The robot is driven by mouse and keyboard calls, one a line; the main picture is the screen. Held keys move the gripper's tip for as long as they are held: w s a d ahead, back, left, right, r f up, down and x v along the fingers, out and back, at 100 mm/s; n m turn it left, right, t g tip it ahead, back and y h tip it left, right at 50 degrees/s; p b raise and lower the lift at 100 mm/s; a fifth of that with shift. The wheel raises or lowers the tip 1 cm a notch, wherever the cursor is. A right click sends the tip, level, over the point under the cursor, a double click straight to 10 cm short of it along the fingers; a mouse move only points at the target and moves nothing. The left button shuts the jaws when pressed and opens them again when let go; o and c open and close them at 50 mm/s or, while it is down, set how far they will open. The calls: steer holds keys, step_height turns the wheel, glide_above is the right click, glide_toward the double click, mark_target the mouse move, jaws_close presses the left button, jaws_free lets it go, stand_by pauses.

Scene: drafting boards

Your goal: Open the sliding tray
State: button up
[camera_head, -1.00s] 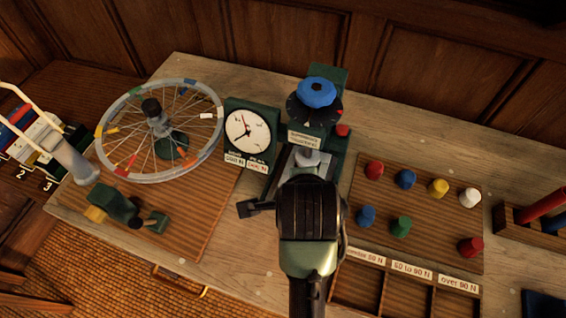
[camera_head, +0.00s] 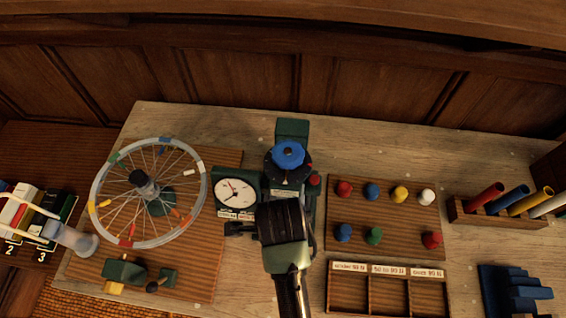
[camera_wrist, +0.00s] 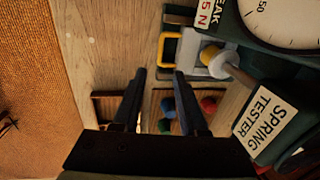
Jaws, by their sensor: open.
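The spring tester (camera_head: 292,132) is a dark green stand with a blue knob (camera_head: 288,155) and a white dial (camera_head: 235,193). In the wrist view a grey tray-like part (camera_wrist: 190,62) with a yellow loop handle (camera_wrist: 167,48) shows at the tester's base, beside a plunger with a round yellowish tip (camera_wrist: 214,60). In the head view my wrist hides this part. My gripper (camera_wrist: 160,75) is open and empty. In the wrist picture its fingertips lie just below the yellow handle, apart from it as far as I can tell. How far the tray is slid out is unclear.
A spoked wheel (camera_head: 96,198) on a board stands left of the tester. A peg board (camera_head: 381,245) with coloured knobs and a sorting box (camera_head: 330,290) with three labelled compartments are to the right. A rack with coloured tubes (camera_head: 484,196) and blue steps (camera_head: 515,290) are further right.

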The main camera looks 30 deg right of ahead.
steer(key=f, duration=0.3)
steer(key=w+f, duration=0.1)
steer(key=f, duration=0.2)
steer(key=d+f, duration=0.1)
steer(key=f, duration=0.2)
steer(key=shift+w+f+p, duration=0.25)
steer(key=shift+p, duration=0.1)
jaws_close()
stand_by(0.9)
